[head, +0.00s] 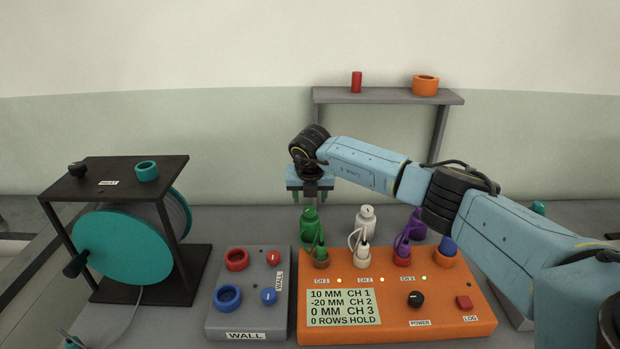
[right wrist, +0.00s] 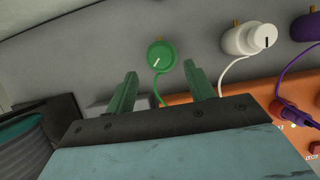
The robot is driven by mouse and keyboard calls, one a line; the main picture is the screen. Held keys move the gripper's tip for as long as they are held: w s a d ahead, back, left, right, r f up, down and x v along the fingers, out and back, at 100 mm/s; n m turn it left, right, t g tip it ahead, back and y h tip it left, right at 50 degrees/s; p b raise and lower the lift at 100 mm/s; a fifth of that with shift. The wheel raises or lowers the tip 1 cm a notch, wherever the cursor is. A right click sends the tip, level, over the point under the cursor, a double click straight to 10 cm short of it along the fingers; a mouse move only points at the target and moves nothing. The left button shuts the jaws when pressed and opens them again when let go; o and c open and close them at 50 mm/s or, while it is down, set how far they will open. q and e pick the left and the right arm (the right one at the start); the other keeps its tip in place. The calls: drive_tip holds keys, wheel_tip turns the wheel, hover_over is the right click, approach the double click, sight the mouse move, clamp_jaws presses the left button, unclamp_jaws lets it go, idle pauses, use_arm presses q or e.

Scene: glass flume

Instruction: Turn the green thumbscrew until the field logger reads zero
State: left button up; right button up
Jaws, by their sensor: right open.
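The green thumbscrew (head: 309,221) sits on top of a green sensor body behind the orange field logger (head: 460,329). In the right wrist view the fingers of my right gripper (right wrist: 160,70) stand apart on either side of the thumbscrew, holding nothing. The logger's display (head: 343,308) reads 10 MM CH 1, -20 MM CH 2, 0 MM CH 3, 0 ROWS HOLD. My left gripper is out of view.
A white sensor (head: 366,219) and a purple sensor (head: 416,226) stand in line to the right. A grey WALL box (head: 248,312) is left of the logger. A teal reel (head: 120,246) stands far left. A shelf (head: 385,96) is behind my right arm.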

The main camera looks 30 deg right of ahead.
drive_tip(key=v, duration=0.7)
drive_tip(key=shift+r, duration=0.4)
drive_tip(key=shift+a, duration=0.1)
